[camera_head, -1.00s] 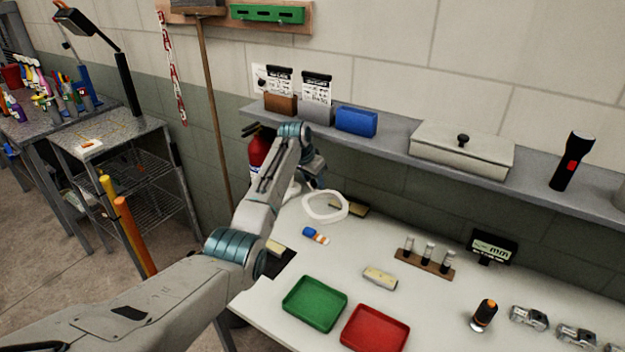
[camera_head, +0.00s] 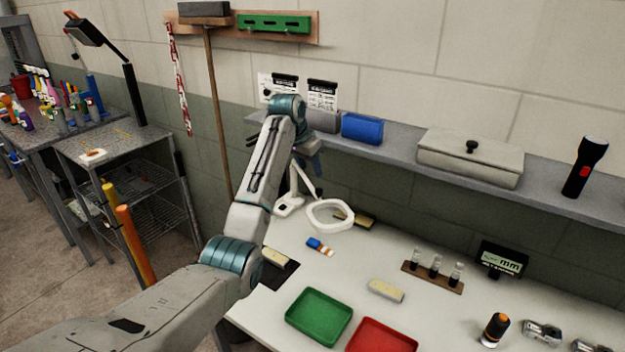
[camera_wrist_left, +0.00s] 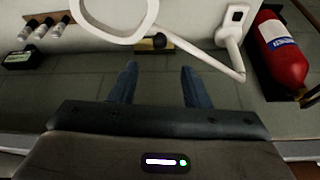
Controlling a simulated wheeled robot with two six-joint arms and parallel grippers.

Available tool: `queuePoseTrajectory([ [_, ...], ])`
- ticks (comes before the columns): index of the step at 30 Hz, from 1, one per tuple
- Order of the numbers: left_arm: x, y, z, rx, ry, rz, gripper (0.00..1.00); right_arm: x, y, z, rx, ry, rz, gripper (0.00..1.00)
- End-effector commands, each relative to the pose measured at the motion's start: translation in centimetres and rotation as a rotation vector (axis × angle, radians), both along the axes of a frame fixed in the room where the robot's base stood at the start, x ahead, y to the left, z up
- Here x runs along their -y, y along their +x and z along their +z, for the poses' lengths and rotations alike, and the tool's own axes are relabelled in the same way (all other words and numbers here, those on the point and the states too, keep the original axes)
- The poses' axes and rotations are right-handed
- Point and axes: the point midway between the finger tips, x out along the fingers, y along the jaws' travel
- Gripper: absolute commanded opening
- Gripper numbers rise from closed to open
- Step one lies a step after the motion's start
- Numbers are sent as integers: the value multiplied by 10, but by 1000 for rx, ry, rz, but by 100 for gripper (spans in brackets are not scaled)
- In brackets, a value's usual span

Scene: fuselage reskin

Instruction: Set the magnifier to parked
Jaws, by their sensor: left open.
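The magnifier (camera_head: 331,215) is a white ring on a jointed white arm with a white base (camera_head: 288,204), standing at the back left of the white table. In the left wrist view its ring (camera_wrist_left: 117,18) shows at the top and its arm (camera_wrist_left: 213,62) runs down and right, then back up to the base (camera_wrist_left: 233,22). My left gripper (camera_wrist_left: 158,80) is open and empty, its two fingers pointing toward the magnifier, apart from its arm. In the head view the left gripper (camera_head: 308,158) is partly hidden by its own arm, near the shelf edge above the magnifier. The right gripper is out of view.
A shelf (camera_head: 400,153) with a blue box (camera_head: 362,128) and a lidded tray (camera_head: 470,157) runs along the wall. A red extinguisher (camera_wrist_left: 280,50) stands beside the magnifier base. Green (camera_head: 319,316) and red (camera_head: 382,338) trays lie on the table's front.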

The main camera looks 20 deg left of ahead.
Motion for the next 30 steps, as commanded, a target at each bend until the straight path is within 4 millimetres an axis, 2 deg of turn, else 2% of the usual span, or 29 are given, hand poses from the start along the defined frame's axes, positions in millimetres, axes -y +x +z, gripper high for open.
queuePoseTrajectory([
  [10, -1, -3, 6, -1, 0, 0, 43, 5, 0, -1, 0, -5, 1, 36],
  [14, -4, -3, -1, 12, -13, 22, 19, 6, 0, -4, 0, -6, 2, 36],
  [17, -15, -2, -25, 70, -74, 113, 0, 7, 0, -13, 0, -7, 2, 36],
  [21, -38, -6, -71, 227, -280, 351, 0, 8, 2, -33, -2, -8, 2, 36],
  [24, -52, -19, -94, 337, -501, 529, 0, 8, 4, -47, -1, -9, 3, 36],
  [26, -57, -31, -103, 388, -651, 621, 0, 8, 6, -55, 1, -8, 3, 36],
  [30, -60, -67, -112, 436, -1017, 784, 0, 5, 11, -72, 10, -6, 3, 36],
])
